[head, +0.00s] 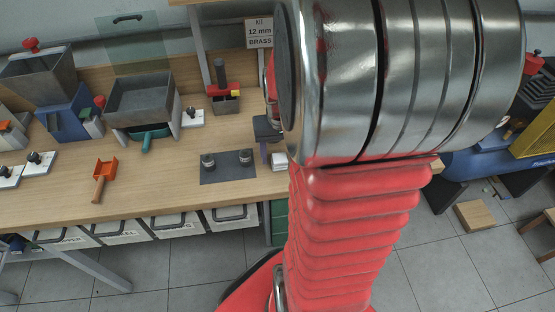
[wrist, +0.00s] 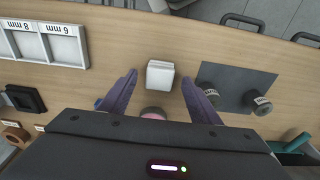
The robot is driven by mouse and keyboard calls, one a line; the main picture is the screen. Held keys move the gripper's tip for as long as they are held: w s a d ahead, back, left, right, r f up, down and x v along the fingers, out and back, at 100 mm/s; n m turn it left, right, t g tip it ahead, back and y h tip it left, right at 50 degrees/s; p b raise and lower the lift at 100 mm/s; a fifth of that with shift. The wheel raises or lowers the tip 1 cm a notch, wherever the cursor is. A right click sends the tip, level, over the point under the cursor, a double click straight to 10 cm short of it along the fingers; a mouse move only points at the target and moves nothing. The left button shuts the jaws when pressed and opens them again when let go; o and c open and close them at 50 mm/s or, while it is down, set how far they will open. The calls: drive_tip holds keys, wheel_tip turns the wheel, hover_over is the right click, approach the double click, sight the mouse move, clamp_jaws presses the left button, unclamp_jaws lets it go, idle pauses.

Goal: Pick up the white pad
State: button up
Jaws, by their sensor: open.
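The white pad (wrist: 160,75) lies on the wooden bench in the wrist view, just beyond and between the fingertips of my gripper (wrist: 158,82). In the head view the white pad (head: 279,160) shows at the bench's right part, partly hidden by my arm. My gripper (head: 266,150) is mostly hidden behind my arm there; a dark bit of it shows close to the pad.
A dark grey mat (head: 228,168) with two metal cylinders lies beside the pad. A tray marked 8 mm and 6 mm (wrist: 48,45) lies on the other side in the wrist view. An orange scoop (head: 104,175) and a grey bin (head: 140,100) stand farther left on the bench.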

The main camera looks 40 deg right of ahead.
drive_tip(key=shift+w+f, duration=0.15)
drive_tip(key=shift+f, duration=1)
drive_tip(key=shift+c, duration=0.3)
drive_tip(key=c, duration=1.1)
